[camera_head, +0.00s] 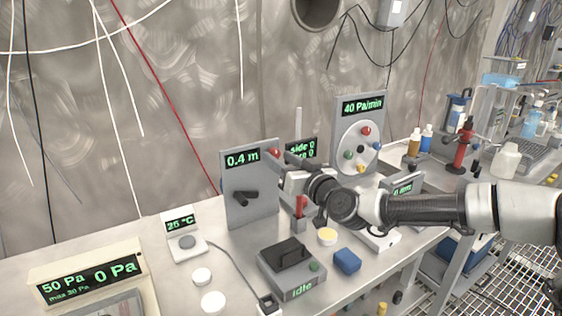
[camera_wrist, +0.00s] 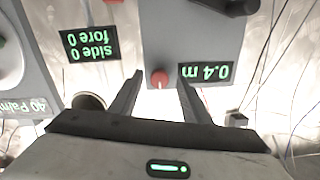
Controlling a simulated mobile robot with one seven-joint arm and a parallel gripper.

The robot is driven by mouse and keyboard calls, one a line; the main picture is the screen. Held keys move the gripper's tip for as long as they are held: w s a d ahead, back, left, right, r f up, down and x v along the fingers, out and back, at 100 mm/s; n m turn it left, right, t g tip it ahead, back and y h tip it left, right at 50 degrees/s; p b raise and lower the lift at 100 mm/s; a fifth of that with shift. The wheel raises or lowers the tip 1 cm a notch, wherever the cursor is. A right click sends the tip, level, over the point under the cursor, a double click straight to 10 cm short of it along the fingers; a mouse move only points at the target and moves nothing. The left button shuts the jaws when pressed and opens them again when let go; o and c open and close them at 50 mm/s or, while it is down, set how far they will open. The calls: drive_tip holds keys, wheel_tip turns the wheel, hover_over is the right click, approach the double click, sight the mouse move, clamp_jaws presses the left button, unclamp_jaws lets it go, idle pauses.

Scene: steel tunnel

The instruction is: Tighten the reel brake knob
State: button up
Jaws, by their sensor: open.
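The reel panel (camera_head: 251,196) is an upright grey plate with a "0.4 m" display and a black crank (camera_head: 244,197). A small red knob (camera_head: 275,152) sits near its upper right edge; I take it as the brake knob. In the wrist view, where the display text is upside down, the red knob (camera_wrist: 160,78) appears between the fingertips. My gripper (camera_wrist: 159,88) is open, with one finger to either side of the knob in the picture. I cannot tell whether the fingers touch it. In the head view my gripper (camera_head: 289,168) is partly hidden behind my wrist.
A "side 0 / fore 0" display (camera_head: 302,148) stands just behind my gripper. A "40 Pa/min" panel (camera_head: 357,112) with a round dial is to the right. Below are a grey "idle" box (camera_head: 291,271), a red-handled part (camera_head: 300,207) and a blue block (camera_head: 347,260).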

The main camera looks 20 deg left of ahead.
drive_tip(key=shift+w, duration=0.1)
drive_tip(key=c, duration=1)
drive_tip(key=shift+c, duration=0.2)
